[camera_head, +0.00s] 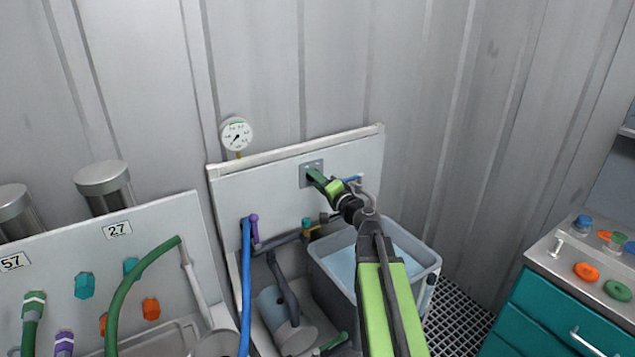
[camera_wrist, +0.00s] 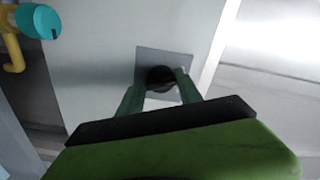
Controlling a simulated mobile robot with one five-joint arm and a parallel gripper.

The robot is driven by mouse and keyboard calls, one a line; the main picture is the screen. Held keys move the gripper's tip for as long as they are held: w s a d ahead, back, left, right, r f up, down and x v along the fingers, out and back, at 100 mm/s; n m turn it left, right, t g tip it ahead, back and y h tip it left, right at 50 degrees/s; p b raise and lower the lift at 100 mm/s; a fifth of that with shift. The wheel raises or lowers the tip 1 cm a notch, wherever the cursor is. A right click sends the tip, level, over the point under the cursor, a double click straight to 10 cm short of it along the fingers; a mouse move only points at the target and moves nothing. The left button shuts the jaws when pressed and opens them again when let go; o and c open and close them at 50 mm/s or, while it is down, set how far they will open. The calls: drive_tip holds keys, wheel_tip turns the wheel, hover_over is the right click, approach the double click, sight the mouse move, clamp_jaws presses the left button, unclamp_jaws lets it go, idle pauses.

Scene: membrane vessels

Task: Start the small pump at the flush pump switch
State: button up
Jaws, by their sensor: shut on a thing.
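The flush pump switch is a grey plate (camera_head: 305,172) on the white back panel, above and behind the grey tub. In the wrist view its plate (camera_wrist: 178,62) carries a dark round knob (camera_wrist: 160,77). My gripper (camera_head: 316,175) reaches the plate, and in the wrist view its two green fingers (camera_wrist: 160,84) stand on either side of the knob, shut on it. The knob is hidden behind my gripper in the head view. I cannot tell which way the knob is turned. A small grey-blue pump (camera_head: 285,318) appears to sit below the panel, left of the tub.
The grey tub (camera_head: 428,262) of liquid stands under my arm. A pressure gauge (camera_head: 237,134) rises above the panel. Blue hose (camera_head: 246,290) and a teal valve handle (camera_head: 306,223) lie left of my arm; the teal handle also shows in the wrist view (camera_wrist: 38,21). A teal drawer cabinet (camera_head: 545,310) stands right.

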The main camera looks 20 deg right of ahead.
drive_tip(key=m, duration=1)
drive_tip(key=shift+s+d+r, duration=0.1)
drive_tip(key=shift+d+r, duration=0.05)
drive_tip(key=shift+m, duration=0.4)
drive_tip(key=o, duration=1.4)
